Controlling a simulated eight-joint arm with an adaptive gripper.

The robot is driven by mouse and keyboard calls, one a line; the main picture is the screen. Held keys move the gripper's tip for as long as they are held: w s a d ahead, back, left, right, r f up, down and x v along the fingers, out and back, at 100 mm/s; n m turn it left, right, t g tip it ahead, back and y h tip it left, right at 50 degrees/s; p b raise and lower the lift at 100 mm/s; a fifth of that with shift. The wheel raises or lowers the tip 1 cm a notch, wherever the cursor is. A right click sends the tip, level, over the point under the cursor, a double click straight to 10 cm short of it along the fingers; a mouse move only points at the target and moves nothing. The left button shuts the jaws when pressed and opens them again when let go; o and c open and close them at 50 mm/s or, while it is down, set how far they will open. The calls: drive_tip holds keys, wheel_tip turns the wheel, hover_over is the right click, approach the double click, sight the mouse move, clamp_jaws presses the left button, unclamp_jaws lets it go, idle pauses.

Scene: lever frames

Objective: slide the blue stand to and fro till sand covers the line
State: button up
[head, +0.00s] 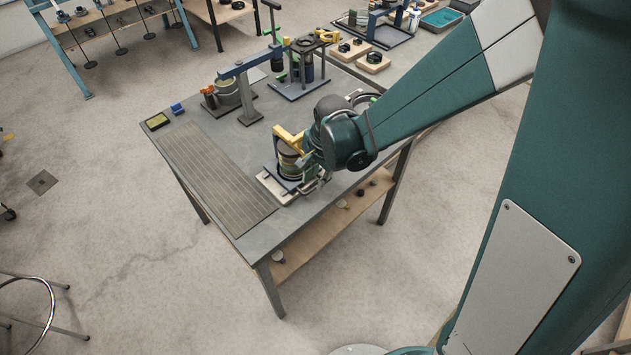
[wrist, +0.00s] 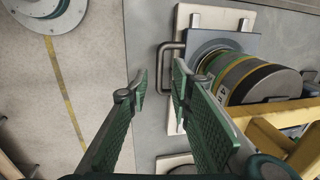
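The blue stand is a blue-grey plate (wrist: 236,42) carrying a round drum (wrist: 265,82) with green, yellow and black bands. The drum also shows in the head view (head: 290,164), near the table's front edge, partly hidden by my arm. A dark U-shaped handle (wrist: 161,66) sticks out from the stand's left side in the wrist view. My gripper (wrist: 159,88) is open, its two green fingers on either side of the handle's bar with gaps showing. I cannot tell how deep the bar sits between them. No sand or line is clearly visible.
A yellow bracket (wrist: 277,138) stands close by the drum. The stand is on a pale base plate (wrist: 186,18). A slatted mat (head: 212,176) lies left on the grey table (head: 262,232). A blue-grey post frame (head: 246,95) and a pot (head: 228,93) stand behind.

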sight(315, 187)
wheel_tip(315, 187, up, 8)
drive_tip(key=s, duration=0.1)
drive_tip(key=shift+d, duration=0.45)
drive_tip(key=shift+f, duration=0.2)
idle(0.4)
drive_tip(key=f+p, duration=0.1)
drive_tip(key=f, duration=0.1)
drive_tip(key=w+f+p, duration=0.1)
drive_tip(key=f, duration=0.1)
drive_tip(key=shift+a+f, duration=0.1)
idle(0.6)
drive_tip(key=shift+w+a+f, duration=0.15)
drive_tip(key=shift+f, duration=1.05)
drive_tip(key=shift+w+a+f, duration=0.1)
drive_tip(key=shift+a+f, duration=0.05)
drive_tip(key=shift+f, duration=1.1)
drive_tip(key=shift+w+a+f, duration=0.15)
drive_tip(key=shift+f, duration=1.05)
drive_tip(key=shift+c, duration=0.6)
